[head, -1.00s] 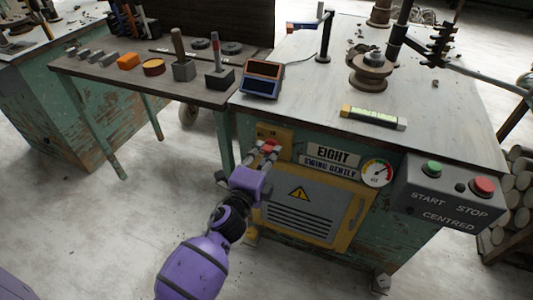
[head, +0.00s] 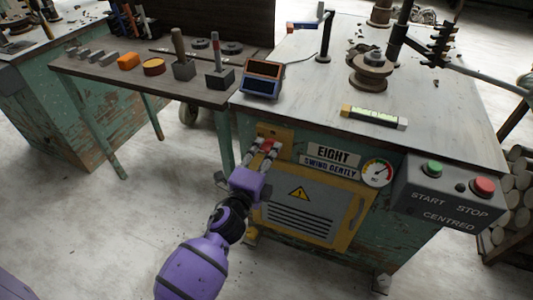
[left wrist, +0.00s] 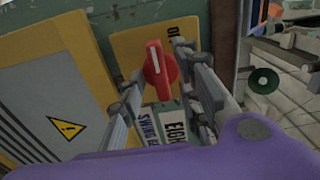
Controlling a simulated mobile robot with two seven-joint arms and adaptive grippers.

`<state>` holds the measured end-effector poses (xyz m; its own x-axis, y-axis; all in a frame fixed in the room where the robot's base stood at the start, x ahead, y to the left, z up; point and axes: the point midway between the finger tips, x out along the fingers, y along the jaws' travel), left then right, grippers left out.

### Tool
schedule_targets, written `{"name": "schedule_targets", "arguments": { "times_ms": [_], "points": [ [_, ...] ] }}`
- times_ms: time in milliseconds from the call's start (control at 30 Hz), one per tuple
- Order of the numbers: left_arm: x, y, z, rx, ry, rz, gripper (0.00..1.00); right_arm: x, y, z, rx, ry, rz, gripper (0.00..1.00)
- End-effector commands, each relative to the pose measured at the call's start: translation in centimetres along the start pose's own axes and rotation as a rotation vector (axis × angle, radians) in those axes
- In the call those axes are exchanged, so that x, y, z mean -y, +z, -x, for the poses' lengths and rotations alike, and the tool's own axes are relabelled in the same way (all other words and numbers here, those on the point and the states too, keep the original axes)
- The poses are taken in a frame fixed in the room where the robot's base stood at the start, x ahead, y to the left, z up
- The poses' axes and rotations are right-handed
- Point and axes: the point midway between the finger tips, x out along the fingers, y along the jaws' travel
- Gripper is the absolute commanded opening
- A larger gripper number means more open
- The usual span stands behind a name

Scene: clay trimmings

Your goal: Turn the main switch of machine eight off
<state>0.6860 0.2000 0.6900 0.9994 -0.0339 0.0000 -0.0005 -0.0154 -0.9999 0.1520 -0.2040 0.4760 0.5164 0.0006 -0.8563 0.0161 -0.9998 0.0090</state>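Machine eight (head: 330,215) is a green, worn cabinet with a sign reading EIGHT (head: 334,155). Its main switch is a red rotary knob (head: 268,146) on a yellow plate (head: 286,134). In the left wrist view the knob (left wrist: 161,72) shows a white pointer line towards the picture's top. Lettering on the plate is partly hidden by a finger. My left gripper (head: 266,149) is at the knob. In the left wrist view its fingers (left wrist: 156,78) stand apart, one on each side of the knob, with gaps visible. My right gripper is not in view.
A grey box with START and STOP buttons (head: 446,200) sticks out at the right. A gauge (head: 377,173) and a yellow-framed louvred panel (head: 301,208) are near the switch. A side shelf (head: 120,80) with tools projects left. The floor at left is clear.

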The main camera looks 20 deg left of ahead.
Motion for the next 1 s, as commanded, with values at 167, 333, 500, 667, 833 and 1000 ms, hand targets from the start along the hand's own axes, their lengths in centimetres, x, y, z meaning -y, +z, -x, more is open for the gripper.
{"name": "schedule_targets", "arguments": {
  "times_ms": [167, 333, 500, 667, 833, 1000],
  "points": [
    [-0.2, 0.0, 2.9, 0.001, 0.003, 0.001, 0.31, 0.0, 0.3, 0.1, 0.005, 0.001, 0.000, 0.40],
    [-0.2, 0.1, 6.6, 0.002, 0.004, 0.001, 0.31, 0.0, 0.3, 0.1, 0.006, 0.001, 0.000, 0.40],
    [-0.1, 0.0, 9.7, 0.002, 0.003, 0.002, 0.31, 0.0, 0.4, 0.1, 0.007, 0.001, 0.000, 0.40],
    [-0.1, 0.0, 11.3, 0.001, 0.001, 0.001, 0.31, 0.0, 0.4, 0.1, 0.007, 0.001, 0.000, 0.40],
    [0.0, 0.0, 11.7, 0.001, 0.000, 0.000, 0.31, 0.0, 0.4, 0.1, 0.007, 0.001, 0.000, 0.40],
    [0.0, 0.0, 11.6, 0.000, 0.000, 0.000, 0.31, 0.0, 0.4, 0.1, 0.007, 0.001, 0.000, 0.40]
  ]
}}
